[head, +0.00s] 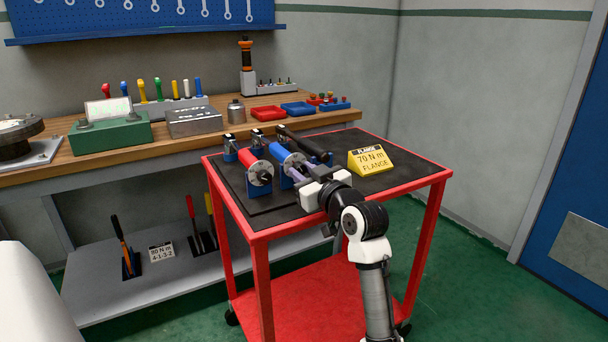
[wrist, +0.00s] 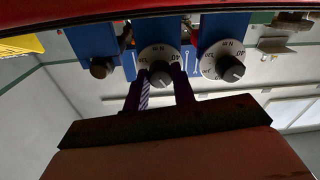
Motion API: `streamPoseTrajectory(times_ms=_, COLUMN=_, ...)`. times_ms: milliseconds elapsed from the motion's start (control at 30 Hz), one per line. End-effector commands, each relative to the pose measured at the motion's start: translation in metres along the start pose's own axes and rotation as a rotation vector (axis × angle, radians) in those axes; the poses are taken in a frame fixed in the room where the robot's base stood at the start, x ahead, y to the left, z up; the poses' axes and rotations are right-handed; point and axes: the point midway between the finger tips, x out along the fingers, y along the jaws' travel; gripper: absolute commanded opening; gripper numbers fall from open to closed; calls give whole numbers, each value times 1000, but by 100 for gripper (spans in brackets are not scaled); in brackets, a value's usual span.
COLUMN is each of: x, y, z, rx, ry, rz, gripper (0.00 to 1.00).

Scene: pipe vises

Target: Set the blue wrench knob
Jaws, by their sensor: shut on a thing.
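My gripper is shut on this knob. A "40" shows at the dial's right edge; the exact setting is too small to read. The yellow sign (head: 371,160) on the cart reads "70 N m FLANGE".
A red wrench (head: 257,171) stands close left of the blue one; its dial knob (wrist: 231,69) shows at right in the wrist view. The red cart's (head: 428,175) right front top is clear. A workbench (head: 172,148) with trays and tools stands behind.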

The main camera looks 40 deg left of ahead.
Motion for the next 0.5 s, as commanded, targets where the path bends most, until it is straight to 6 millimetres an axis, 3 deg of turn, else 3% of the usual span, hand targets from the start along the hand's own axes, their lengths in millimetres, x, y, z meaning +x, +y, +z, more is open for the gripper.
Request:
streamPoseTrajectory(times_ms=267, x=0, y=0, z=0, rx=0, ry=-1, rz=0, gripper=3)
streamPoseTrajectory(times_ms=300, x=0, y=0, z=0, rx=0, ry=0, rz=0, gripper=28)
streamPoseTrajectory(times_ms=433, x=0, y=0, z=0, rx=0, ry=0, rz=0, gripper=45)
streamPoseTrajectory(times_ms=500, x=0, y=0, z=0, rx=0, ry=0, rz=0, gripper=48)
